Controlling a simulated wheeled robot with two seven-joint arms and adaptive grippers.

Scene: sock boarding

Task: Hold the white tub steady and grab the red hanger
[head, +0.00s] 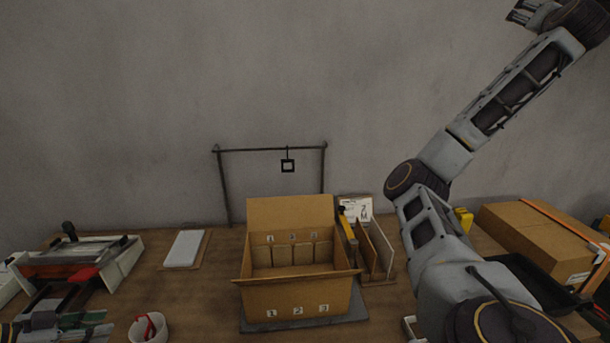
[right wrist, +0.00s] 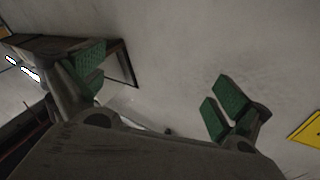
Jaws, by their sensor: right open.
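The white tub (head: 148,332) stands upright on the table at the bottom of the head view, its lower part cut off by the frame edge. The red hanger (head: 150,326) shows as a thin red shape inside it, leaning at the rim. My left gripper (head: 75,322) is at the lower left, to the left of the tub and apart from it; its green-padded fingers are partly cut off. My right gripper (head: 519,14) is raised high at the upper right, far from the tub. In the right wrist view it is open and empty (right wrist: 155,92).
An open cardboard box (head: 297,295) with numbered slots stands mid-table. A grey-white device with a red part (head: 85,272) is at the left.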

